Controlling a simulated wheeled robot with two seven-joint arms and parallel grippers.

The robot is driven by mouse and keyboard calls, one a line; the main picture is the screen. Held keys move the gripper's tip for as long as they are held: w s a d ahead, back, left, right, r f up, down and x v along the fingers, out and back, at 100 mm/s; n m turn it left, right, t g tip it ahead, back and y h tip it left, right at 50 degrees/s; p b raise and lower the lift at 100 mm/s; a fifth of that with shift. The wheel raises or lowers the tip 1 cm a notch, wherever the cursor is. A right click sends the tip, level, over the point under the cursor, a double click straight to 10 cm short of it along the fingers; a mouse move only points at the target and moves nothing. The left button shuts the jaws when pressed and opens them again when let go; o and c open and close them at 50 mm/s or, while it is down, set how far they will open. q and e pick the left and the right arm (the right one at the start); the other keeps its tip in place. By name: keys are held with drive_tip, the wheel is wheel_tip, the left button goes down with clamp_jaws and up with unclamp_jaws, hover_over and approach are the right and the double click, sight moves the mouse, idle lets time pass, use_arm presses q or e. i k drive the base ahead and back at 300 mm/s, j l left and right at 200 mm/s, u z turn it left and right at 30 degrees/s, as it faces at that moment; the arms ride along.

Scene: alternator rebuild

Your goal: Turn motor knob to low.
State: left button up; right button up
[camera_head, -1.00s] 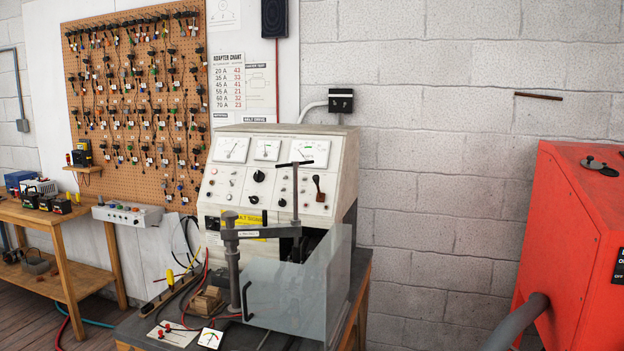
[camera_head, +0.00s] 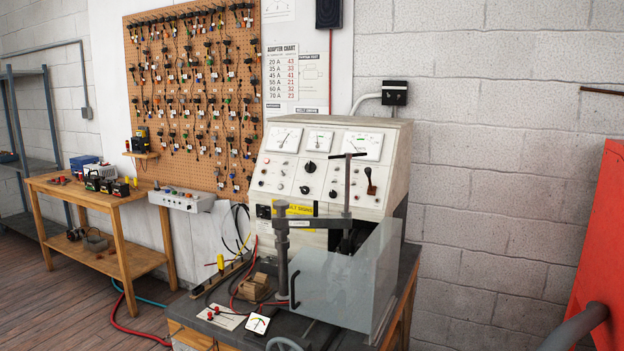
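The alternator test bench (camera_head: 388,137) stands on a dark-topped table against the wall. Its sloped panel carries three dial gauges across the top, with knobs, small buttons and a lever below. A round black knob (camera_head: 310,167) sits in the middle of the panel, and a smaller black knob (camera_head: 305,189) is below it. I cannot read which of them is the motor knob or how it is set. A clamp post with a T-handle and a clear shield stand in front of the panel. Neither of my grippers shows in the view.
A wooden workbench (camera_head: 130,195) with batteries stands at the left, with floor between it and the test table. A red cabinet (camera_head: 600,240) with a grey pipe is at the right edge. Cables and a small meter (camera_head: 257,324) lie on the test table's front.

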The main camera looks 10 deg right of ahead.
sight(304, 190)
drive_tip(key=j+z, duration=0.15)
drive_tip(key=z, duration=0.5)
drive_tip(key=i+j+z, duration=0.1)
drive_tip(key=j+z, duration=0.25)
drive_tip(key=j, duration=0.5)
drive_tip(key=j+z, duration=0.35)
drive_tip(key=j, duration=1)
